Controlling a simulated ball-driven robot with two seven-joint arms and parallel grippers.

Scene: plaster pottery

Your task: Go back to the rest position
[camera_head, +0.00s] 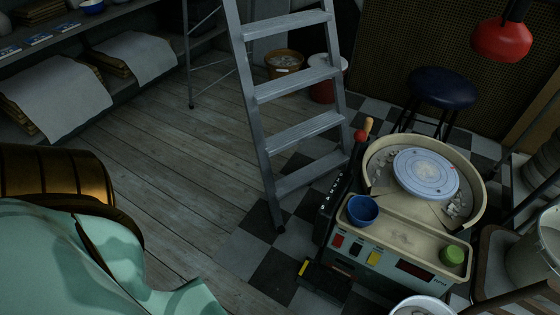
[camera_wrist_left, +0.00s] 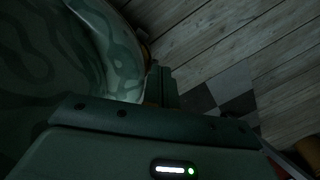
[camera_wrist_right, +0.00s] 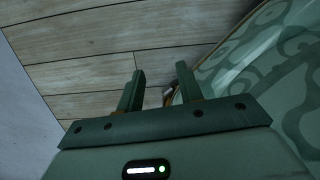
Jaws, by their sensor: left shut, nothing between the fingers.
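My left gripper (camera_wrist_left: 160,68) shows in the left wrist view, with its dark green fingers close together and nothing between them. It hangs over the wooden floor, beside my own green patterned body. My right gripper (camera_wrist_right: 160,68) shows in the right wrist view, with its two fingers apart and nothing between them. It is also above floor planks, with my green body at the right. Neither gripper shows in the head view.
A potter's wheel (camera_head: 473,172) with a blue cup (camera_head: 362,210) and green pot (camera_head: 452,256) stands at the right. A stepladder (camera_head: 262,130), stool (camera_head: 441,88) and red lamp (camera_head: 502,40) are near it. Shelves line the left. The wooden floor (camera_head: 190,190) between is clear.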

